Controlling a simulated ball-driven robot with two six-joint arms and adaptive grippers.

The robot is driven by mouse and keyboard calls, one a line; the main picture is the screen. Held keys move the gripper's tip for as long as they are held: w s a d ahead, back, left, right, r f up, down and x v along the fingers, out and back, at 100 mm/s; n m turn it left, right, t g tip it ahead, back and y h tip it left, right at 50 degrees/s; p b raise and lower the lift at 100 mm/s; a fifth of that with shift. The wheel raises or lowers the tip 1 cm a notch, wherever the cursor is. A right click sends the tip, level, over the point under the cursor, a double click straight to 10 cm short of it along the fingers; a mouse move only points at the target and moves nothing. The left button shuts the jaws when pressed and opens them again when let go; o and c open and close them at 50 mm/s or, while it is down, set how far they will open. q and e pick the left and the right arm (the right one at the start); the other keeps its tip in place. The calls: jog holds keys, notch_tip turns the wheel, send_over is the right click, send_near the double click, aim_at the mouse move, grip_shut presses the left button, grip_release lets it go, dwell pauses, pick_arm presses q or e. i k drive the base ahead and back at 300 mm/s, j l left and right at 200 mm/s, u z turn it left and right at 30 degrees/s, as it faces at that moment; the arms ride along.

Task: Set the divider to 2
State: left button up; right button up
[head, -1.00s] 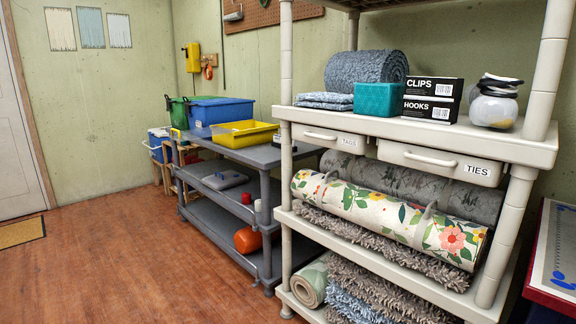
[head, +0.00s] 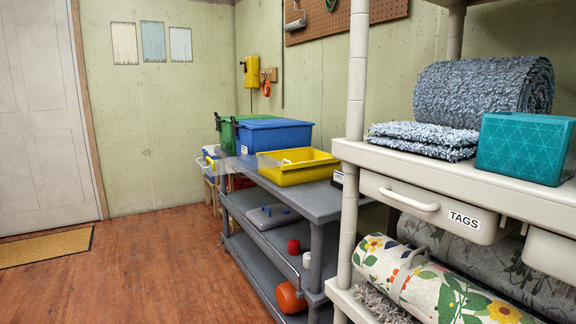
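No divider with number marks can be made out in the head view. Neither of my grippers shows. A grey cart (head: 325,204) stands along the wall with a yellow tray (head: 297,167), a blue bin (head: 272,136) and a green bin (head: 226,128) on its top. A light beige shelf rack (head: 356,110) stands at the right, nearer to me. Its drawer labelled TAGS (head: 400,200) is shut.
A teal box (head: 525,148), folded blue-grey mats (head: 425,139) and a rolled rug (head: 480,92) lie on the rack. A floral roll (head: 430,285) sits below. The wooden floor (head: 130,265) at left is open towards a white door (head: 40,120) and doormat (head: 45,247).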

aim_at(308, 164)
jog(key=z, duration=0.55)
jog(key=i+j+z, duration=0.4)
jog(key=j+z, duration=0.2)
jog(key=i+j+z, duration=0.1)
jog(key=j+z, duration=0.25)
jog(key=j, duration=0.15)
